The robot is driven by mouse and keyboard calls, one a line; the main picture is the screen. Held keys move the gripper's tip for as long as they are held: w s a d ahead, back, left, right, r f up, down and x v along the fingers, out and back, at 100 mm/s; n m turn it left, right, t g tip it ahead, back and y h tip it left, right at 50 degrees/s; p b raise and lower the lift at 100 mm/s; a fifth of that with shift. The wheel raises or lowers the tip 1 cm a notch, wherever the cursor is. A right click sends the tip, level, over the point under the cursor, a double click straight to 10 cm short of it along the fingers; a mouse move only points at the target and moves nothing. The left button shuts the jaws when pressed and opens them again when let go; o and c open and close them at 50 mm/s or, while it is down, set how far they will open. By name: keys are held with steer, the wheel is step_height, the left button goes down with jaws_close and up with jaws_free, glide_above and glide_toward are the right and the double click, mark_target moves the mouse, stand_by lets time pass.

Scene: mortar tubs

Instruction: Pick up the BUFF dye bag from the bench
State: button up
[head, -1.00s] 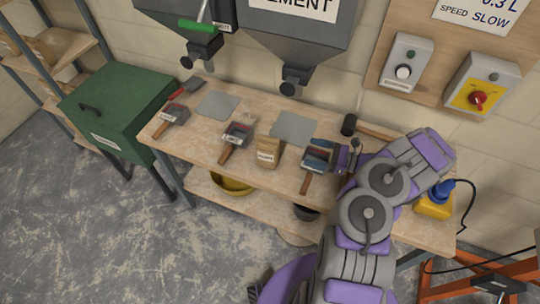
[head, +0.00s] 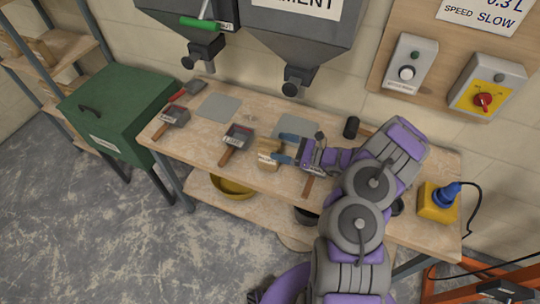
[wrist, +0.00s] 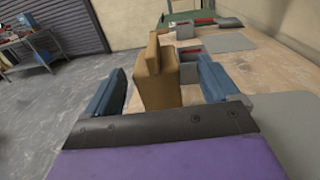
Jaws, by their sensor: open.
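A small tan paper bag (head: 266,152) stands upright on the wooden bench (head: 205,140). Its label is too small to read. My gripper (head: 279,147) is open just to the right of the bag in the head view, its blue fingertips reaching the bag's near side. In the wrist view the bag (wrist: 155,82) stands between the two blue fingers, with a gap visible on each side. The lower part of the bag is hidden behind the gripper's dark edge in the wrist view.
Scoops with wooden handles lie on the bench, one (head: 237,140) left of the bag and another (head: 172,118) farther left. A grey plate (head: 218,107) lies behind. Hopper spouts (head: 296,82) hang above the bench's back. A yellow and blue device (head: 437,202) stands at the right.

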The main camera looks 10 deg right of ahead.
mark_target(269, 143)
steer(key=x, duration=0.2)
steer(key=b+x, duration=0.1)
steer(key=x, duration=0.2)
steer(key=shift+s+a+f, duration=0.15)
steer(key=shift+s, duration=0.1)
steer(key=c, duration=0.4)
jaws_close()
